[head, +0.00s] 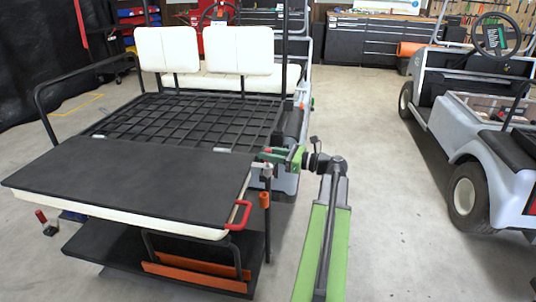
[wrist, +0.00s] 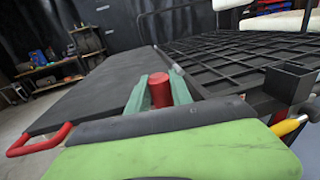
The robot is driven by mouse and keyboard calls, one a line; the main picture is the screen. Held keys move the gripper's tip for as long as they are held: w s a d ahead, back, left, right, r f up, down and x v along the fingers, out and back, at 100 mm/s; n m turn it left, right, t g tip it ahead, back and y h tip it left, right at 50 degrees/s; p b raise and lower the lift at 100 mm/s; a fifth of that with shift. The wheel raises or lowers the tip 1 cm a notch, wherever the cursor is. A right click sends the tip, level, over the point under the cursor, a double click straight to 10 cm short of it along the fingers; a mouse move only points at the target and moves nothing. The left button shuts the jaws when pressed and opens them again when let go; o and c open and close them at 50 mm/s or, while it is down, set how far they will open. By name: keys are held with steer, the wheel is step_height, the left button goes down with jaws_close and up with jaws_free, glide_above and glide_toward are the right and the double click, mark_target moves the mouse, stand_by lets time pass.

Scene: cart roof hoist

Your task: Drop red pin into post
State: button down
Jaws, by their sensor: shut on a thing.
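A red pin (wrist: 160,92) stands up between the two green fingers of my gripper (wrist: 158,95) in the wrist view. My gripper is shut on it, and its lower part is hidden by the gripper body. A black, square, open-topped post (wrist: 290,82) stands at the right in the wrist view, to the right of the pin and apart from it. In the head view my gripper (head: 272,155) is at the right rear corner of the cart's black deck. The pin is too small to make out clearly there.
The cart's black flat deck (head: 128,172) lies left of my gripper, with a red handle (head: 240,214) at its near right corner. A black grid rack (head: 190,122) lies beyond it. An upright with an orange sleeve (head: 265,200) stands close below. Clear floor (head: 385,190) lies right.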

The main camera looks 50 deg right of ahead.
steer(key=shift+f+b, duration=0.8)
steer(key=shift+f, duration=0.1)
steer(key=c, duration=1.1)
jaws_free()
steer(key=shift+o, duration=0.2)
steer(key=v, duration=1.7)
steer(key=shift+s, duration=0.2)
steer(key=shift+d, duration=0.15)
